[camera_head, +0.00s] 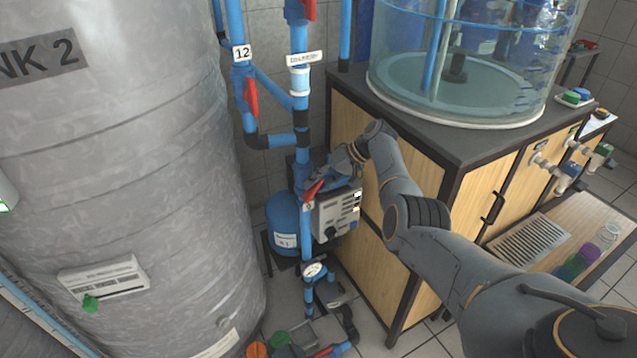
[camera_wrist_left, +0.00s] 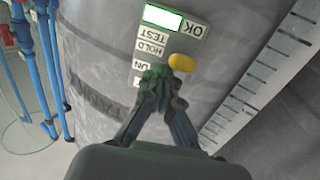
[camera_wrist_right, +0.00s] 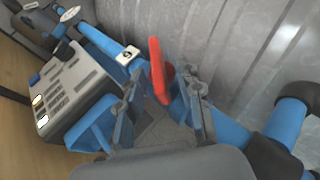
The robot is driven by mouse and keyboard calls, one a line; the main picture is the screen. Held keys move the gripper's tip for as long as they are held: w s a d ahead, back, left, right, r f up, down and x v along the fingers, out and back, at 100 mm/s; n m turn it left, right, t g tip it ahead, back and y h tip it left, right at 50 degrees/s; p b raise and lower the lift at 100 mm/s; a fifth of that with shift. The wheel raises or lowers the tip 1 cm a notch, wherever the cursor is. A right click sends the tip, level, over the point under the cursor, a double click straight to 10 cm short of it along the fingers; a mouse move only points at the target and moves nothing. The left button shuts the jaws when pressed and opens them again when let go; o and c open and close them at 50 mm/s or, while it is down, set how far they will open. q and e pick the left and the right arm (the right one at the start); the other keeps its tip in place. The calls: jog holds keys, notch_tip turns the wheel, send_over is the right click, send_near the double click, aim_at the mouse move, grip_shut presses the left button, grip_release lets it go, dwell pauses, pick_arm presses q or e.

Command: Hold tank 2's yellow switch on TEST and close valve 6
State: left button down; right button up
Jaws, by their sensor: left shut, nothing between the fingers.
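The yellow switch (camera_wrist_left: 181,62) shows on tank 2 (camera_wrist_left: 95,60) in the left wrist view, beside HOLD and TEST labels (camera_wrist_left: 152,43). My left gripper (camera_wrist_left: 157,82) is shut, its tips just below the switch; touch is not clear. The red lever of valve 6 (camera_wrist_right: 157,70) stands at an angle to the blue pipe in the right wrist view, beside a white number tag (camera_wrist_right: 128,54). My right gripper (camera_wrist_right: 163,88) is open, its fingers on either side of the lever's lower part. In the head view the red lever (camera_head: 313,190) is partly hidden by my right gripper (camera_head: 322,183).
A grey control box (camera_head: 337,213) and blue pump vessel (camera_head: 284,222) stand close by my right gripper. Wooden cabinet (camera_head: 395,170) carries a clear water tank (camera_head: 470,90). Another red lever (camera_head: 251,97) is on the pipe tagged 12. A lit screen (camera_wrist_left: 162,17) is above the switch.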

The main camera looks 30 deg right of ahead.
jog(key=v, duration=1.2)
